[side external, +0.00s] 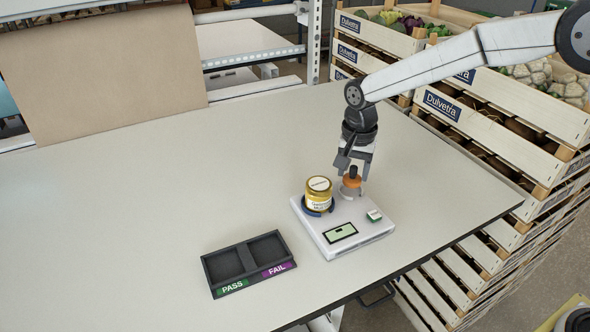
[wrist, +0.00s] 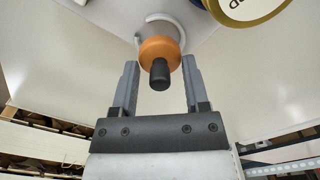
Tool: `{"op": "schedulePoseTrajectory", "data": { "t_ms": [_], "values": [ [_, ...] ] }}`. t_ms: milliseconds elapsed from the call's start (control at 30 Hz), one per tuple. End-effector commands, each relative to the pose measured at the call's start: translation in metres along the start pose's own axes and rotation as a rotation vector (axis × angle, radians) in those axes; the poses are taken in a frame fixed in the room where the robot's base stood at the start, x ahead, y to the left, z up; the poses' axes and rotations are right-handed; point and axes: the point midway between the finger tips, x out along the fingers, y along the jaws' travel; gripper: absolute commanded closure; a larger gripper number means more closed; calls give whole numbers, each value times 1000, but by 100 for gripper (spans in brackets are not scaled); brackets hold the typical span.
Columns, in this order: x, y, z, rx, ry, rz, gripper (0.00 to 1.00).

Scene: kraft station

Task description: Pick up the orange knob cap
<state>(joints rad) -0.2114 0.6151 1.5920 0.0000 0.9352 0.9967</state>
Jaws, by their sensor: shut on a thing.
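The orange knob cap (side external: 351,182) has a black knob on top and stands upright at the back right of the white scale (side external: 345,228). In the wrist view the orange knob cap (wrist: 160,54) lies between the fingertips.
A jar with a yellow label (side external: 319,194) stands on the scale just left of the cap. A black tray (side external: 248,263) with PASS and FAIL compartments, both empty, lies at the front left. Wooden crates (side external: 490,135) stand beyond the right table edge. The left of the table is clear.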

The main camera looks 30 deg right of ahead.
Motion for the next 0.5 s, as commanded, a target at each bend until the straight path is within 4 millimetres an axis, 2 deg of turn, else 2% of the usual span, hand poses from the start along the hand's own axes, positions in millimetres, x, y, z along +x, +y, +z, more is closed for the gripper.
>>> {"op": "schedulePoseTrajectory", "data": {
  "t_ms": [500],
  "values": [
    [-64, 40, 28, 0, 3, -4, 100]
  ]
}}
